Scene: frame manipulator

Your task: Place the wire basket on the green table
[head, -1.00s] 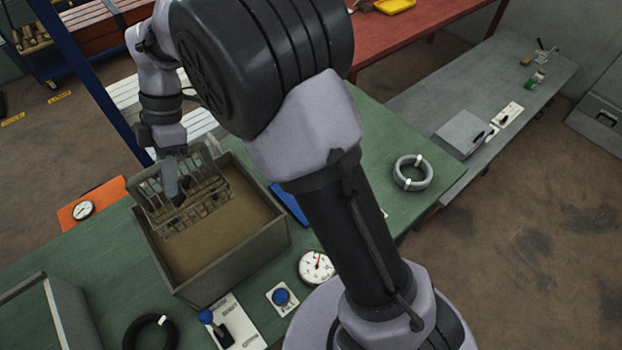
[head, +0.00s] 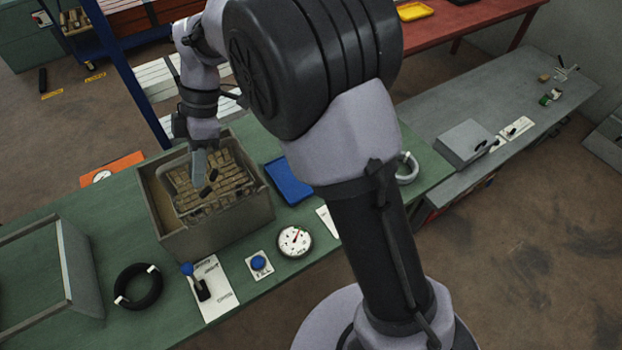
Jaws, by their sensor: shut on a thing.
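The green table (head: 122,225) carries the box and runs across the view beneath my arm.
Another grey box (head: 80,268) stands at left. A strip of table left of the box is clear.

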